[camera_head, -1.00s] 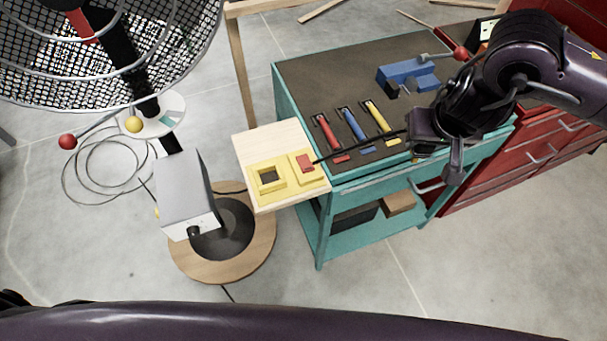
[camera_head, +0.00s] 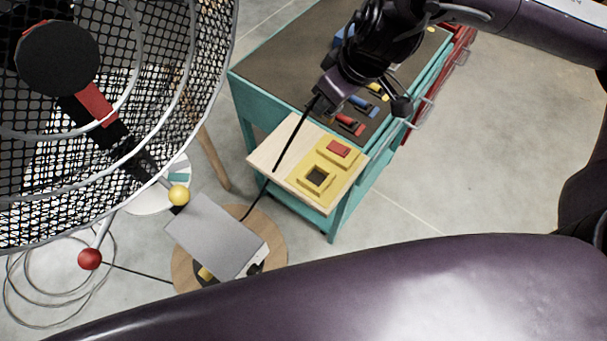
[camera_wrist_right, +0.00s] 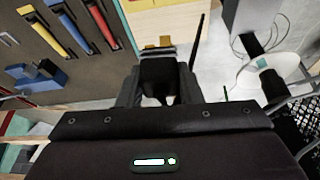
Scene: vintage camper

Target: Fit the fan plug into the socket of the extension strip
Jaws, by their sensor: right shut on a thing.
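The yellow extension strip (camera_head: 328,174) lies on a pale wooden board (camera_head: 270,155) at the bench's near left corner. It has a square dark socket (camera_head: 317,178) and a red switch (camera_head: 338,149). My right gripper (camera_head: 322,98) is above the board's far side, away from the socket. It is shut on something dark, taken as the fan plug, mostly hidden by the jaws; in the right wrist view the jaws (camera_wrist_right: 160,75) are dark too. A black cord (camera_head: 291,140) runs from it over the board towards the fan's base. The fan (camera_head: 130,90) stands at left. My left gripper is not in view.
The teal bench (camera_head: 255,105) carries red, blue and yellow-handled tools (camera_head: 347,125) close to my right gripper. A grey box (camera_head: 215,238) stands on a round wooden base beside the board. Red (camera_head: 90,259) and yellow (camera_head: 178,195) balls stick out below the fan.

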